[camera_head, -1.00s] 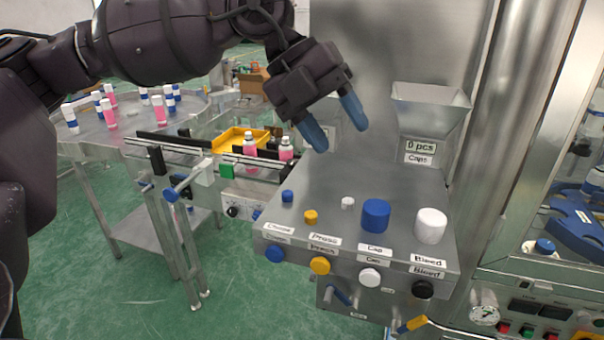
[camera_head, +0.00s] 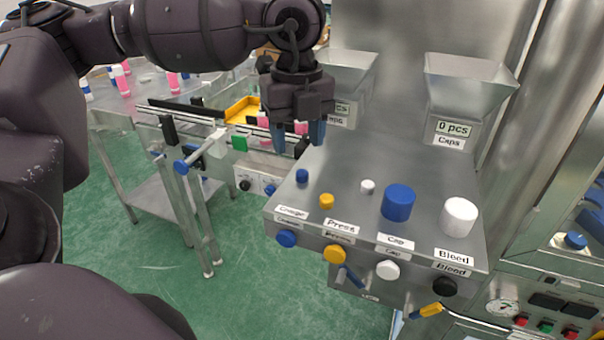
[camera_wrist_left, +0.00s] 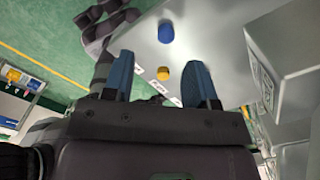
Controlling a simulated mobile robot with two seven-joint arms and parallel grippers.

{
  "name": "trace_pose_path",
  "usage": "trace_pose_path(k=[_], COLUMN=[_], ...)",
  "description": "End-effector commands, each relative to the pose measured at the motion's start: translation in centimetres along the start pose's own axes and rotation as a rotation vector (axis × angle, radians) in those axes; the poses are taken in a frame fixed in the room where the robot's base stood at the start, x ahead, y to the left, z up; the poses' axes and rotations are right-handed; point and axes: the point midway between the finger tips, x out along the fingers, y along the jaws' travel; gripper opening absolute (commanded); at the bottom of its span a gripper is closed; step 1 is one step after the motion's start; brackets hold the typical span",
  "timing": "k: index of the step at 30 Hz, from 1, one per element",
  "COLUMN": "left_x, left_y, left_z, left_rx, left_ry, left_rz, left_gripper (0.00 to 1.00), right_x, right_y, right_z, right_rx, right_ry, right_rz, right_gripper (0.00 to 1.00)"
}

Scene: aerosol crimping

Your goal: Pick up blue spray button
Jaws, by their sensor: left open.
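The small blue spray button (camera_head: 302,176) stands upright at the left end of the row on the metal box top (camera_head: 350,170). A larger blue knob (camera_head: 398,203) stands farther right in the row. My left gripper (camera_head: 297,144) is open and empty. It points down and appears above and behind the small blue button, apart from it. In the left wrist view the fingers (camera_wrist_left: 163,85) are spread. A blue piece (camera_wrist_left: 166,33) and a yellow piece (camera_wrist_left: 162,71) show beyond them; I cannot tell for sure which blue piece this is. My right gripper is not seen.
A small yellow button (camera_head: 326,201) and a small white one (camera_head: 367,187) stand beside the blue button. A large white knob (camera_head: 459,217) is at the right end. Metal hoppers (camera_head: 470,80) rise behind. A conveyor (camera_head: 200,115) runs at the left.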

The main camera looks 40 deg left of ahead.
Motion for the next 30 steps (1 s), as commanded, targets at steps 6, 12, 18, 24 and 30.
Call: trace_pose_path(k=[6, 12, 18, 24, 30], left_x=[1.3, 3.7, 5.9, 6.2, 6.2], left_y=[-0.1, -0.7, -0.7, -0.7, -0.7], left_z=[0.0, -0.1, -0.1, -0.1, -0.1], left_rx=[0.001, 0.002, 0.001, 0.002, 0.002], left_ry=[0.001, 0.002, 0.001, 0.001, 0.001], left_rz=[0.000, 0.000, 0.001, -0.002, -0.001], left_gripper=[0.52, 0.52, 0.52, 0.52, 0.37], right_x=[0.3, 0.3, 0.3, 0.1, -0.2], right_y=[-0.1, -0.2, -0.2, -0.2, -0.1], right_z=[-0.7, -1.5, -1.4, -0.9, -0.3], right_rx=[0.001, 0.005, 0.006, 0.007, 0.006], right_ry=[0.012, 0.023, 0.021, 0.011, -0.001], right_rz=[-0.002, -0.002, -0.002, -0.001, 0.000], right_gripper=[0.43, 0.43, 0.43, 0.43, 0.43])
